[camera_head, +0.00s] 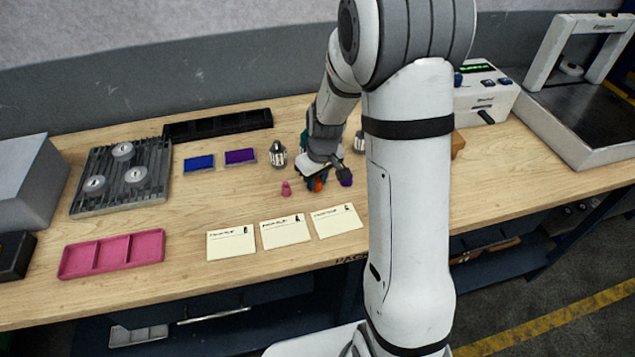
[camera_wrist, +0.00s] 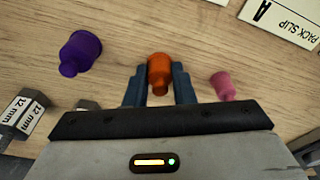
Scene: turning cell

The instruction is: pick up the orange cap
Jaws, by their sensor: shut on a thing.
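The orange cap (camera_wrist: 159,72) is between the two blue-grey fingers of my gripper (camera_wrist: 159,88) in the wrist view. The gripper is shut on it. In the head view a small part of the orange cap (camera_head: 317,185) shows under my gripper (camera_head: 314,182), mostly hidden by the fingers. I cannot tell whether the cap still touches the table. A purple cap (camera_wrist: 80,50) lies to the left in the wrist view, and a pink cap (camera_wrist: 222,86) stands to the right, both apart from the fingers.
Cards (camera_head: 285,231) lie along the front of the wooden table. A pink tray (camera_head: 112,253) is at front left. A metal fixture plate (camera_head: 124,176), a blue block (camera_head: 199,163) and a black tray (camera_head: 218,124) are behind. Metal pieces (camera_head: 278,154) stand near my gripper.

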